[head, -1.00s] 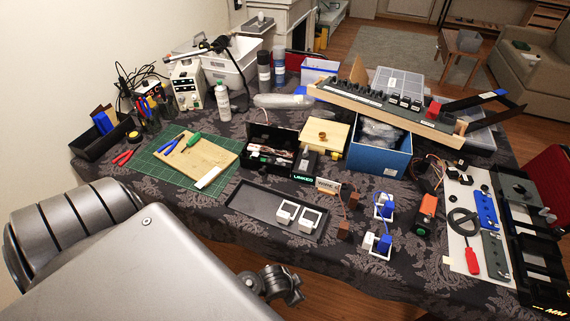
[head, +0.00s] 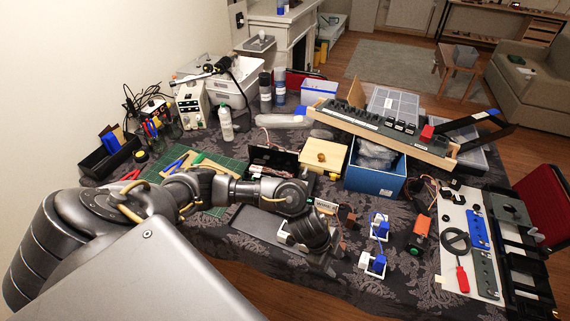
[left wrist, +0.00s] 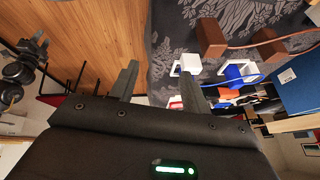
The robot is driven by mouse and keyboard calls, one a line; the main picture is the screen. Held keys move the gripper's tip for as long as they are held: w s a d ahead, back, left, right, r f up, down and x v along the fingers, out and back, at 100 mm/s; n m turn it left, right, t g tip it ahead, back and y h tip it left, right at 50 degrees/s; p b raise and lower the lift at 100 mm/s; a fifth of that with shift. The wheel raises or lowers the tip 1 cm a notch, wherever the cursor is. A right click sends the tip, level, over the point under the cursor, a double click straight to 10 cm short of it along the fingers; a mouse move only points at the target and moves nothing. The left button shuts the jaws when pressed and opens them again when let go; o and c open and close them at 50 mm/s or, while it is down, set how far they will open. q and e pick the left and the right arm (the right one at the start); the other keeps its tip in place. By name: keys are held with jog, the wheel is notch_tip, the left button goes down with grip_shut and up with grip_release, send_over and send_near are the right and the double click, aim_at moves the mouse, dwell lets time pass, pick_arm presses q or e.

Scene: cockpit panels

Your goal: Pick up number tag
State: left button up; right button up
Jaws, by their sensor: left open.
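A small pale tag (head: 326,206) with dark marks stands on the table behind my left wrist in the head view; the marks are too small to read, so I cannot be sure it is the number tag. My left gripper (head: 322,262) points down at the table's front edge, nearer the camera than this tag. In the left wrist view my left gripper (left wrist: 160,88) has its two fingers well apart with nothing held between them.
The black tray (head: 257,222) lies partly under my left arm. White sockets with blue plugs (head: 380,226) and an orange-topped device (head: 420,227) stand to the right. A blue box (head: 375,180) is behind. Patterned cloth between sockets and front edge is clear.

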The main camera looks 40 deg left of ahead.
pick_arm(q)
jog(key=w+a+r+g+y, duration=0.1)
jog(key=a+g+y, duration=0.15)
jog(key=a, duration=0.85)
jog(key=n+y, duration=0.1)
jog(key=y, duration=0.1)
send_over(284, 234)
jog(key=f, duration=0.2)
jog(key=shift+a+f+p, duration=0.2)
jog(key=shift+f+p, duration=0.2)
jog(key=shift+f, duration=0.4)
notch_tip(284, 234, down, 4)
jog(key=shift+s+d+r+p, duration=0.1)
jog(key=shift+r+p, duration=0.1)
jog(key=shift+p, duration=0.5)
jog(key=shift+f, duration=0.5)
jog(key=c, duration=0.9)
pick_arm(e)
jog(key=shift+a+r, duration=0.2)
jog(key=shift+r, duration=0.45)
jog(key=shift+a+r, duration=0.15)
jog(key=shift+r, duration=0.45)
